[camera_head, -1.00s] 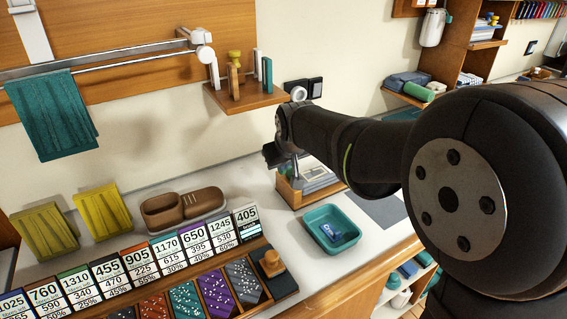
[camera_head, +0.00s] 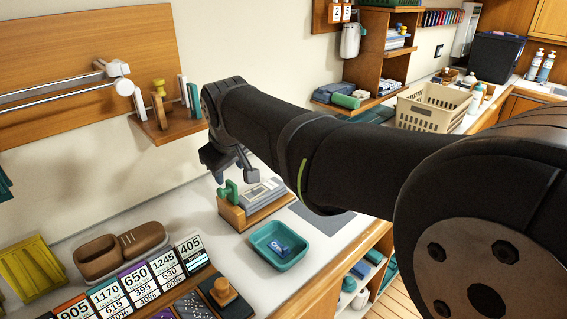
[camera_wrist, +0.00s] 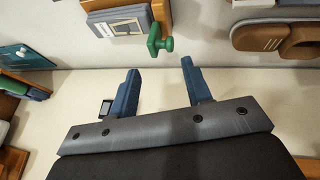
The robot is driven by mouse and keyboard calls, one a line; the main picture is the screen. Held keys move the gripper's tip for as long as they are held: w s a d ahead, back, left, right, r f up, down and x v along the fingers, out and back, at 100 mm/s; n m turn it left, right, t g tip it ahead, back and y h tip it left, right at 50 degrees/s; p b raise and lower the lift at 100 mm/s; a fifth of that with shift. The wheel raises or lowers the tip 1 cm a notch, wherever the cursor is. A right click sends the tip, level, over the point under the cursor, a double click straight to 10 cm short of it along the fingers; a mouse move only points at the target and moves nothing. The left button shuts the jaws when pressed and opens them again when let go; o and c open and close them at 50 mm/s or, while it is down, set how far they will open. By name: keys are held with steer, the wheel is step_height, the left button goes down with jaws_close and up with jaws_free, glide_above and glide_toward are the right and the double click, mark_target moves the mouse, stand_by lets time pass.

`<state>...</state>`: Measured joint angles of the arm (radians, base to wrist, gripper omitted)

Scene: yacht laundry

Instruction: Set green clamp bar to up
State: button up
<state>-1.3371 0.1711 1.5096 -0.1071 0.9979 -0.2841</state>
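The green clamp bar (camera_head: 228,192) stands at the left end of a wooden box (camera_head: 236,218) on the white counter. It also shows in the wrist view (camera_wrist: 153,42), with a round green knob on its side. My gripper (camera_head: 232,170) hangs just above and close to the green bar in the head view. In the wrist view my gripper (camera_wrist: 160,66) is open and empty, its two blue fingers apart. The green bar lies beyond the fingertips, roughly between them, and no contact shows. Part of the bar is hard to make out in the head view.
A grey device (camera_head: 258,192) sits in the wooden box. A teal tray (camera_head: 293,264) with a blue item stands in front. Brown shoes (camera_head: 122,250) are at left. A small wooden shelf (camera_head: 168,130) juts from the wall near my gripper.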

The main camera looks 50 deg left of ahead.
step_height(320, 180, down, 5)
steer(key=s+a+n+t+h, duration=0.2)
steer(key=s+n+h, duration=0.1)
steer(key=n, duration=0.2)
steer(key=n+t+h, duration=0.2)
steer(key=n+t, duration=0.7)
steer(key=n, duration=0.3)
glide_toward(219, 194)
steer(key=x, duration=0.8)
steer(key=shift+w+f, duration=0.15)
steer(key=shift+w, duration=0.05)
steer(key=shift+c, duration=0.2)
